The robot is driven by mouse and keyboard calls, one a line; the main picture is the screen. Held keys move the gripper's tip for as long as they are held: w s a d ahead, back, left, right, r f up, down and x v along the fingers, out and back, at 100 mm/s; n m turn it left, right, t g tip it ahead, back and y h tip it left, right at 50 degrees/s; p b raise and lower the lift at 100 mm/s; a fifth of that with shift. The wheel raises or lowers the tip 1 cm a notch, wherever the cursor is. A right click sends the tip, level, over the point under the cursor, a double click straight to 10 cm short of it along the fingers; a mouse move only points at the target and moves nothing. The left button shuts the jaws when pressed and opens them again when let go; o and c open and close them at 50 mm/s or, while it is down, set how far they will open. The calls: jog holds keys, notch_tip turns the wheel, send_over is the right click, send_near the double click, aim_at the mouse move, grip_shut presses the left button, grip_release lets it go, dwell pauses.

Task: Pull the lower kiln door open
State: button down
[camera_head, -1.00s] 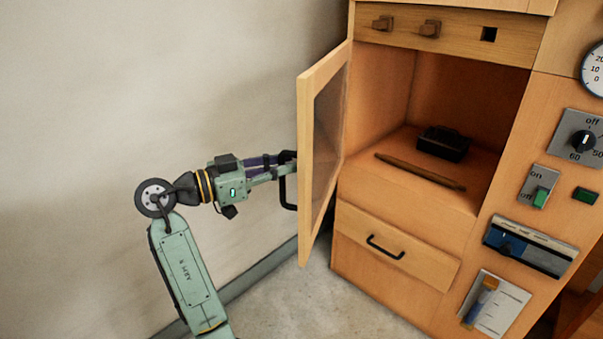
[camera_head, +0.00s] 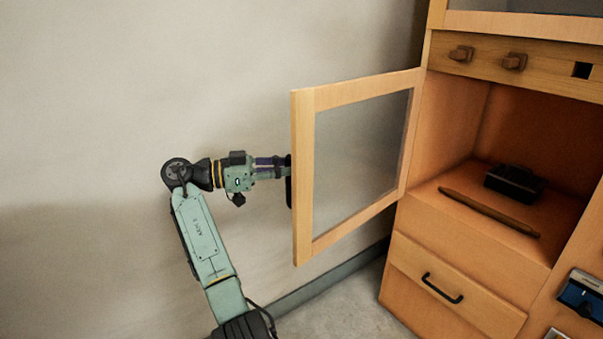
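The lower kiln door (camera_head: 303,180) is a wooden frame with a glass pane, hinged on its right side at the cabinet. It stands wide open, swung out to the left of the lit wooden compartment. My gripper (camera_head: 287,170) is at the door's left free edge, on its outer side. The fingertips and the door handle are mostly hidden behind the door frame, so I cannot see whether the fingers are closed on the handle. A dark sliver of the handle shows just left of the frame.
The open compartment holds a black box (camera_head: 515,183) and a wooden stick (camera_head: 488,212). Below is a drawer (camera_head: 410,258) with a black handle (camera_head: 441,288). A plain wall (camera_head: 150,80) stands behind my arm.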

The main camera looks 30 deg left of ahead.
jog(key=shift+w+a+g, duration=0.3)
jog(key=shift+w+a, duration=0.2)
jog(key=shift+a, duration=0.35)
jog(key=c, duration=1.7)
grip_release()
jog(key=shift+o, duration=0.2)
jog(key=v, duration=0.7)
jog(key=shift+a, duration=0.2)
jog(key=shift+f, duration=0.1)
